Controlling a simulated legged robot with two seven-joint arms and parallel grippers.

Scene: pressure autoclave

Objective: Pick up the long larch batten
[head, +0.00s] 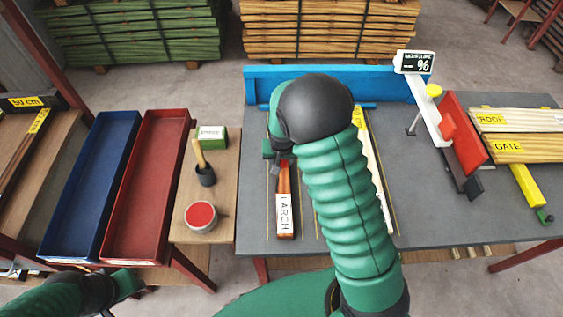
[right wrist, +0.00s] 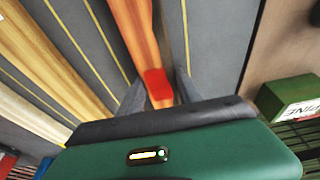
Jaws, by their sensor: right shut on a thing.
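The larch batten (head: 284,212) is reddish-brown, with a white LARCH label near its near end. It lies along the grey table top in the head view, its far part hidden by my right arm. My right gripper (head: 281,158) is over the batten, mostly covered by the wrist. In the right wrist view, the two grey fingers of my right gripper (right wrist: 158,92) are shut on the batten (right wrist: 133,35), near a red mark on it. I cannot tell whether it is clear of the table. My left gripper (head: 126,285) is at the bottom left, its fingers not clear.
Paler battens (right wrist: 40,60) lie beside the larch, partly behind my arm in the head view. A blue fence (head: 320,72) runs along the back. Blue (head: 95,180) and red (head: 150,185) trays, a red-topped tin (head: 201,215) and a green box (head: 212,137) stand left.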

